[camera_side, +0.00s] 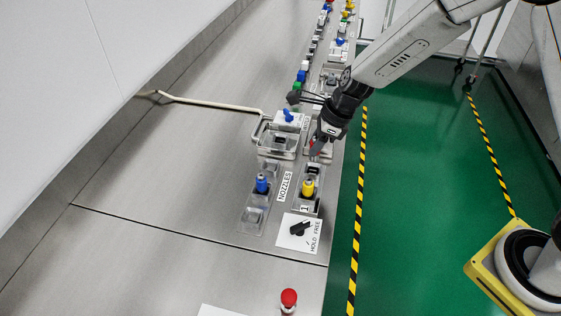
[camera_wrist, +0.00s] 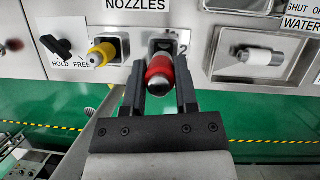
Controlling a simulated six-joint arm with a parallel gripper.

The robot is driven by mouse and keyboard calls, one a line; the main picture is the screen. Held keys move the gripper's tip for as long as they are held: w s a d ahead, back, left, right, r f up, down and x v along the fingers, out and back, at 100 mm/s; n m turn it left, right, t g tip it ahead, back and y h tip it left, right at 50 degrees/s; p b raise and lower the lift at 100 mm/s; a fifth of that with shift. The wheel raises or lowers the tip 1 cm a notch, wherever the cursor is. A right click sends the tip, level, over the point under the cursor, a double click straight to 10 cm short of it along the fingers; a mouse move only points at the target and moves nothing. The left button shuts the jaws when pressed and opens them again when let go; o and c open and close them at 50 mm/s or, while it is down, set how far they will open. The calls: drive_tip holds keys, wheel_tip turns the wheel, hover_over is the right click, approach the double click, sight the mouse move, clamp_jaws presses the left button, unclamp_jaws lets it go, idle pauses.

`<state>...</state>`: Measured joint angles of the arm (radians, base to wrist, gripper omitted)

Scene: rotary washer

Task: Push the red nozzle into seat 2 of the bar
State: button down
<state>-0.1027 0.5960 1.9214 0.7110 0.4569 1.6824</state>
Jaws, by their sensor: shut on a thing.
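The red nozzle (camera_wrist: 160,68) is between the fingers of my gripper (camera_wrist: 160,78), which is shut on it. Its grey tip faces the wrist camera and its far end is at the dark opening of seat 2 (camera_wrist: 162,43), marked "2". How deep it sits is hidden by the nozzle. In the side view the red nozzle (camera_side: 316,147) is a small red patch below my gripper (camera_side: 318,143), mostly covered. The bar (camera_side: 306,205) also holds a yellow nozzle (camera_side: 308,187) in seat 1, which shows left of my gripper in the wrist view (camera_wrist: 101,54).
A blue nozzle (camera_side: 262,184) stands in the tray labelled NOZZLES (camera_side: 251,216). A black HOLD/FREE knob (camera_side: 300,228) lies beyond seat 1. A clear-lidded box with a blue knob (camera_side: 288,116) is close left of my gripper. A red button (camera_side: 289,298) is in front.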

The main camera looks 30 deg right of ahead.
sight(315, 158)
drive_tip(key=shift+f, duration=2.15)
drive_tip(key=shift+f, duration=0.6)
drive_tip(key=shift+c, duration=1.5)
unclamp_jaws()
drive_tip(key=shift+r, duration=0.2)
drive_tip(key=v, duration=0.7)
drive_tip(key=shift+r, duration=0.25)
drive_tip(key=shift+s+d, duration=0.1)
drive_tip(key=shift+s, duration=0.1)
